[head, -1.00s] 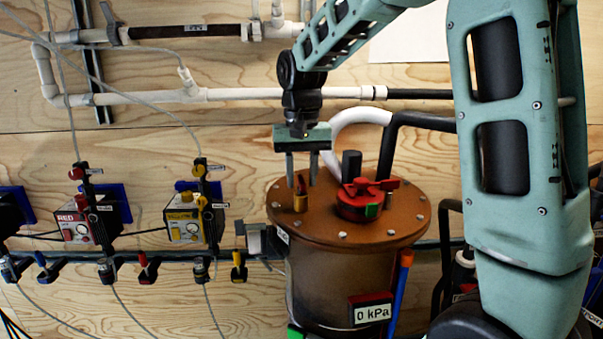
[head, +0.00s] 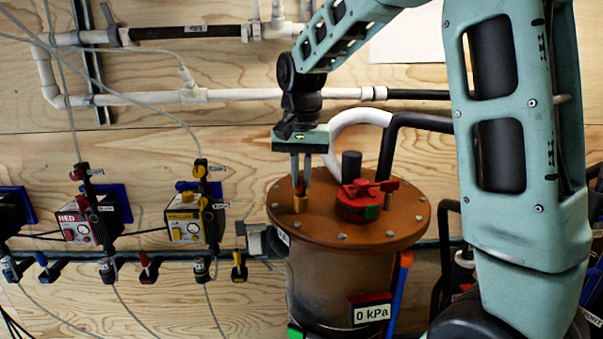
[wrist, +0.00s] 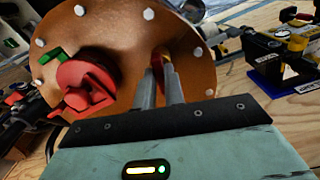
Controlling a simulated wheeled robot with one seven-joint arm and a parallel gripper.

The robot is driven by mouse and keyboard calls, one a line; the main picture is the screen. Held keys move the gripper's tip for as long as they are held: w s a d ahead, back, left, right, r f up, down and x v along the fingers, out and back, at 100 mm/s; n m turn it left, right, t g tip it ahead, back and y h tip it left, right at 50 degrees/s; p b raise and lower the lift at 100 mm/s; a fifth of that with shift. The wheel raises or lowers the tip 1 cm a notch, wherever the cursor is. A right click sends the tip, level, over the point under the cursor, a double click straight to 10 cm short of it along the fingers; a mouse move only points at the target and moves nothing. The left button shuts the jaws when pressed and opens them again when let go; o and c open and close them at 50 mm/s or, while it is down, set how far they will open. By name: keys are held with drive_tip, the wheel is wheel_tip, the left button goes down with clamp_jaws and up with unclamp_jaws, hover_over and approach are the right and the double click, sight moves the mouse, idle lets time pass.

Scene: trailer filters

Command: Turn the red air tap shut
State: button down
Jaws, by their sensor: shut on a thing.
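A small brass tap (head: 300,204) with a red handle stands on the left part of the round, rust-brown lid (head: 335,226) of a tank. My gripper (head: 301,181) points down over it from above, its fingers shut on the red handle. In the wrist view the red handle (wrist: 156,62) shows between the two fingertips, which hide much of it. A large red knob (head: 362,203) with a green mark sits on the lid to the right of my gripper. It also shows in the wrist view (wrist: 86,82), apart from the fingers.
A black post (head: 351,165) and a black hose (head: 388,150) rise from the lid behind the knob. A display (head: 371,312) on the tank reads 0 kPa. Red (head: 80,228) and yellow (head: 185,226) boxes with small taps hang on the wooden wall at left.

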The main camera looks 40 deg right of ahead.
drive_tip(key=m+p, duration=0.1)
drive_tip(key=m, duration=0.2)
drive_tip(key=shift+r+m, duration=0.1)
drive_tip(key=shift+m, duration=0.3)
drive_tip(key=m+p, duration=0.1)
drive_tip(key=m, duration=0.2)
drive_tip(key=shift+w+m, duration=0.1)
drive_tip(key=shift+m, duration=0.2)
drive_tip(key=m+p, duration=0.2)
drive_tip(key=m, duration=0.2)
drive_tip(key=shift+m+p, duration=0.6)
drive_tip(key=shift+m, duration=0.9)
drive_tip(key=c, duration=1.5)
unclamp_jaws()
